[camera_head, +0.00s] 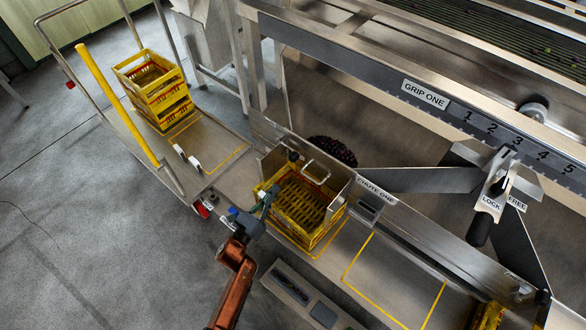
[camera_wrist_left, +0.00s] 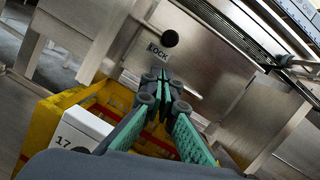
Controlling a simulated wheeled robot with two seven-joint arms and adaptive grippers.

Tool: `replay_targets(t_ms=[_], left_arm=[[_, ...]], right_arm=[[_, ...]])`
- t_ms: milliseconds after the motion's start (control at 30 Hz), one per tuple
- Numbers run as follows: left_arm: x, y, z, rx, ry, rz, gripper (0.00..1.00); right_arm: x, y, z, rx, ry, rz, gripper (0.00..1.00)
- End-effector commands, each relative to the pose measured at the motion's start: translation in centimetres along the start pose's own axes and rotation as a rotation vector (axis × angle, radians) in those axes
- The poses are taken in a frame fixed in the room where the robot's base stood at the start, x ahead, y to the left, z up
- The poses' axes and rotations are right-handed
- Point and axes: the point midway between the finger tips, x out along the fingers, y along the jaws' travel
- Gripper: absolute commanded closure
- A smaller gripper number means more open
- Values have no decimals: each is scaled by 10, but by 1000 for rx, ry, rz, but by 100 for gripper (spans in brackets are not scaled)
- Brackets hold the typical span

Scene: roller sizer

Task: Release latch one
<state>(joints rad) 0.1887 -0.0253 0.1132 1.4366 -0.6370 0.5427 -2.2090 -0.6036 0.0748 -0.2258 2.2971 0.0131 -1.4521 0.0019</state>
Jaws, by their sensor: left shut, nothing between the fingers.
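A round black knob (camera_wrist_left: 170,38) sits on a metal plate beside a LOCK label (camera_wrist_left: 157,50) in the left wrist view. A small dark knob (camera_head: 293,156) also shows by the chute gate (camera_head: 325,170) in the head view. A separate lever with a black grip (camera_head: 479,232) stands at the LOCK and FREE labels under GRIP ONE. No label reading latch one is visible. My left gripper (camera_head: 268,194) is shut and empty over the left side of the yellow crate. Its green fingers (camera_wrist_left: 166,88) point toward the knob, apart from it. My right gripper is out of view.
The yellow crate (camera_head: 302,238) stands under CHUTE ONE (camera_head: 375,190). A trolley (camera_head: 215,172) with stacked yellow crates (camera_head: 155,92) is at the left. A yellow-outlined spot (camera_head: 392,283) right of the crate is empty. Dark fruit (camera_head: 332,151) lies behind the gate.

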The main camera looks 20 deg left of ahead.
Motion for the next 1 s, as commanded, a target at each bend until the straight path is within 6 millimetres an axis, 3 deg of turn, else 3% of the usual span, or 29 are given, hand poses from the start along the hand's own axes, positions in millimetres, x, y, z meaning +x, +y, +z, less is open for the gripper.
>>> replay_targets(t_ms=[133,533,800,1000], left_arm=[[5,-9,0,51,-16,-36,100],[12,-9,-1,50,-16,-38,100],[55,-10,-2,49,-15,-38,100],[87,-11,-2,50,-14,-37,100]], right_arm=[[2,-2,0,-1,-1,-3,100],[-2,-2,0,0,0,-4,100],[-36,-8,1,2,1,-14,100],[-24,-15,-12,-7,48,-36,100]])
